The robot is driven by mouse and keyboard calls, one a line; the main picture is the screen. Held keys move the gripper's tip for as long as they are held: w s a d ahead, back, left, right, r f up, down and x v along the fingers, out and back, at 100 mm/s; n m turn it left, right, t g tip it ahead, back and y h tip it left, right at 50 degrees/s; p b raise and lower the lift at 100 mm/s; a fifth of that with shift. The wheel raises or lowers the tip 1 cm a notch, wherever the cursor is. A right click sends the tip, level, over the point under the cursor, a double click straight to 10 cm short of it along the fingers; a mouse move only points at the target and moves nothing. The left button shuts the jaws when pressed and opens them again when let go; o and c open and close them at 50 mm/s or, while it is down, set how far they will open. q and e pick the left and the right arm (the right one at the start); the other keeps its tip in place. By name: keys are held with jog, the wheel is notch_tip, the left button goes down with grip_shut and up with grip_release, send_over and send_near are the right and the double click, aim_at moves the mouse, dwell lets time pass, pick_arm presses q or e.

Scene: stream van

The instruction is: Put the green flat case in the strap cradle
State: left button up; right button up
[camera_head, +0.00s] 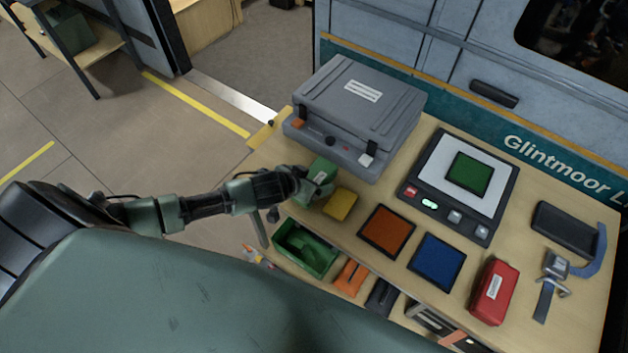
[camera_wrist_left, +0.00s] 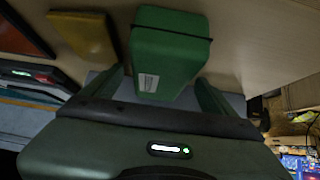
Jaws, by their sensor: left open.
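A green case (camera_head: 321,174) with a white label stands at the left of the worktop, beside the grey hard case. My left gripper (camera_head: 308,188) is at it. In the left wrist view the green case (camera_wrist_left: 170,50) lies between the two open fingers (camera_wrist_left: 160,88), with a dark band across it; I cannot tell whether they touch it. A flat green square (camera_head: 468,173) also lies on a white-topped device. The likely strap cradle is the dark pad (camera_head: 563,228) with a blue strap and metal buckle at the right. My right gripper is not in view.
A grey hard case (camera_head: 356,108) stands behind the gripper. A yellow block (camera_head: 341,204), orange square (camera_head: 387,232), blue square (camera_head: 437,262) and red pouch (camera_head: 493,291) lie along the front. The white-topped device (camera_head: 426,179) fills the middle. A green bin (camera_head: 304,248) sits below the edge.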

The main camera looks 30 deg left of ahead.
pick_arm(q)
jog(key=shift+c, duration=0.4)
jog(key=c, duration=1.5)
jog(key=shift+r, duration=0.1)
grip_shut()
jog(key=shift+r, duration=0.1)
